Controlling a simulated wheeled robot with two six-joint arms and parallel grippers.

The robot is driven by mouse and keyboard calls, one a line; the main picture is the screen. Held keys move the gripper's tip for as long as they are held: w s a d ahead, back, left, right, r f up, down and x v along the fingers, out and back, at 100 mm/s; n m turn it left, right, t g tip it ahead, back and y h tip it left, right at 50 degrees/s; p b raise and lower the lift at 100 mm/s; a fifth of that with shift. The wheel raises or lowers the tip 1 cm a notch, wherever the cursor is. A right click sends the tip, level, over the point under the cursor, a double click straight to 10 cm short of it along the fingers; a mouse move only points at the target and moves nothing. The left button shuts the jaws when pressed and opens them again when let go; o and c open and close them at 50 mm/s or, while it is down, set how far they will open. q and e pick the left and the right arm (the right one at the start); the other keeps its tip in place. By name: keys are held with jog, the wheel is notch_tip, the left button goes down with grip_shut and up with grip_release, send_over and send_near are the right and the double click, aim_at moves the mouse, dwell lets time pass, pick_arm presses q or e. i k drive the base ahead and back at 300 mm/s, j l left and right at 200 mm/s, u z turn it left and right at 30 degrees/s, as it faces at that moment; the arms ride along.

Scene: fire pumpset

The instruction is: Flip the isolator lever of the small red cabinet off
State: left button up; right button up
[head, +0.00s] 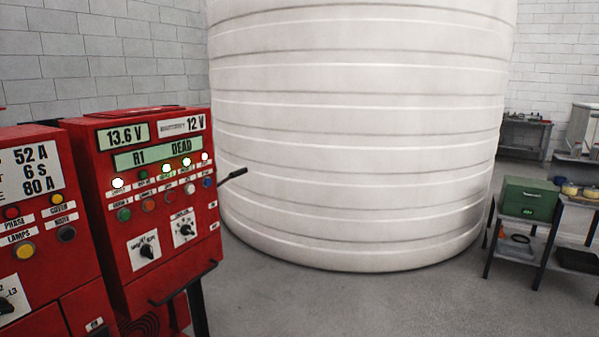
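A red cabinet (108,216) with lit displays, lamps, buttons and two rotary knobs stands at the left. A black lever (233,175) sticks out past its right side, tilted slightly upward to the right. The lever's mount on the cabinet side is hidden from this angle. A second red cabinet (42,228) stands at the left edge and is partly cut off. I cannot tell from size alone which cabinet is the small one. Neither of my grippers is in view.
A big white ribbed tank (360,130) stands behind and right of the cabinets. A dark stand leg (198,308) is under the right cabinet. A bench with a green box (529,199) is at the far right. The grey floor (390,300) in front is clear.

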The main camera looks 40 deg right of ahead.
aim_at(238, 172)
jog(key=z, duration=1.05)
jog(key=u, duration=0.4)
jog(key=i+l+u, duration=0.25)
jog(key=l+u, duration=0.25)
jog(key=i+l+u, duration=0.2)
jog(key=l, duration=0.25)
jog(key=l+u, duration=0.25)
jog(key=i+l+u, duration=0.15)
jog(key=l, duration=1.75)
jog(key=l+u, duration=0.15)
jog(key=l, duration=1.7)
jog(key=i, duration=0.05)
